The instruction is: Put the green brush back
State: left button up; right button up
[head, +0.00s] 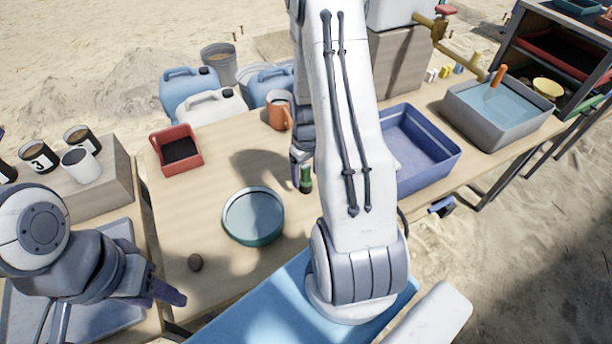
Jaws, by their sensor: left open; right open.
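A small green piece (306,178), seemingly the green brush, shows just below my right gripper (301,170), over the wooden table. Most of the brush is hidden by my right arm and gripper, and I cannot tell whether it touches the fingers. My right gripper is open, partly hidden behind its own arm. My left gripper (172,292) is open and empty at the lower left, near the table's left front corner. An orange-brown cup (279,112) stands behind my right gripper.
A blue bin (440,172) and a grey water basin (482,123) stand right. Mugs (83,165) stand left. Jerrycans (212,106) are behind.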

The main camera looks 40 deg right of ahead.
notch_tip(320, 180, up, 11)
jog(key=shift+f+p, duration=0.15)
jog(key=shift+p, duration=0.2)
jog(key=a+r+n, duration=0.2)
jog(key=a+r, duration=0.1)
jog(key=a, duration=0.6)
jog(key=a+r+n, duration=0.1)
jog(key=a+r, duration=0.2)
jog(key=a, duration=0.5)
jog(key=s+a+r+n, duration=0.2)
jog(key=s+a, duration=0.5)
jog(key=s, duration=0.1)
jog(key=s+a+r+n+y, duration=0.1)
jog(key=s+a+r+n, duration=0.1)
jog(key=s+a, duration=0.5)
jog(key=shift+s+r, duration=0.6)
jog(key=shift+s, duration=0.05)
notch_tip(320, 180, up, 5)
jog(key=p, duration=0.5)
jog(key=shift+r, duration=0.15)
